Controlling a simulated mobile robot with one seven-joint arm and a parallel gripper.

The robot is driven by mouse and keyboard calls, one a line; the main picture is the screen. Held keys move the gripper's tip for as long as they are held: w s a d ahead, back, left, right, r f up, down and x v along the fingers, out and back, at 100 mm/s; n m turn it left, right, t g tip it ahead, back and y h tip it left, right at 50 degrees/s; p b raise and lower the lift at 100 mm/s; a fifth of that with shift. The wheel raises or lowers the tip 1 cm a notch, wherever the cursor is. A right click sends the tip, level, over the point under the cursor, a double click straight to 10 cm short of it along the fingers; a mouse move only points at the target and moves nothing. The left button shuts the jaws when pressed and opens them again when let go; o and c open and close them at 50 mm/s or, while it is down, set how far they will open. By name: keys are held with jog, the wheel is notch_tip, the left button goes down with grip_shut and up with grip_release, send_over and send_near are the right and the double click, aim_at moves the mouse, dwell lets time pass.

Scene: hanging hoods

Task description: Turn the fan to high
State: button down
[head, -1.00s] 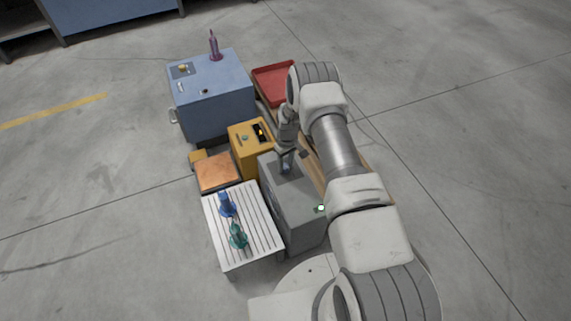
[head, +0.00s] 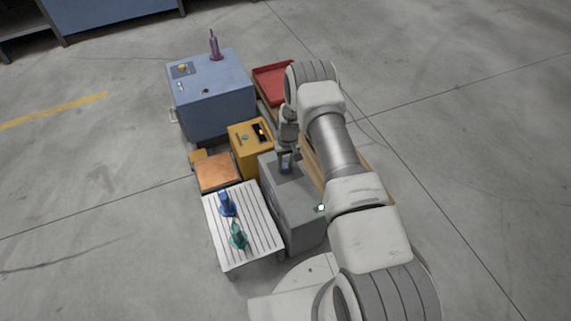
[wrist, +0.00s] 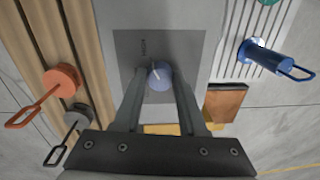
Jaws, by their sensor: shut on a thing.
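The grey box (head: 297,219) stands in front of me, partly behind my arm in the head view. In the wrist view its top (wrist: 192,22) carries a darker panel (wrist: 130,62) with small lettering that I cannot read. A round blue-grey knob (wrist: 159,77) sits on this panel. My gripper (wrist: 159,70) points down at the panel, with one finger on each side of the knob, shut on it. In the head view my gripper (head: 286,165) is over the box's top and hides most of the knob. I cannot read the knob's setting.
A slatted white table (head: 262,232) with a blue item (head: 227,204) and a green item (head: 238,237) stands left of the box. A yellow box (head: 245,154), a blue cabinet (head: 212,112) and a red tray (head: 271,82) are behind. An orange-handled item (wrist: 61,80) lies near wooden slats.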

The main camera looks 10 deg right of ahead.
aim_at(288, 166)
jog(key=shift+c, duration=2.3)
grip_release()
notch_tip(288, 166, up, 17)
jog(key=p, duration=0.6)
jog(key=shift+d+r, duration=0.2)
jog(key=shift+d, duration=0.25)
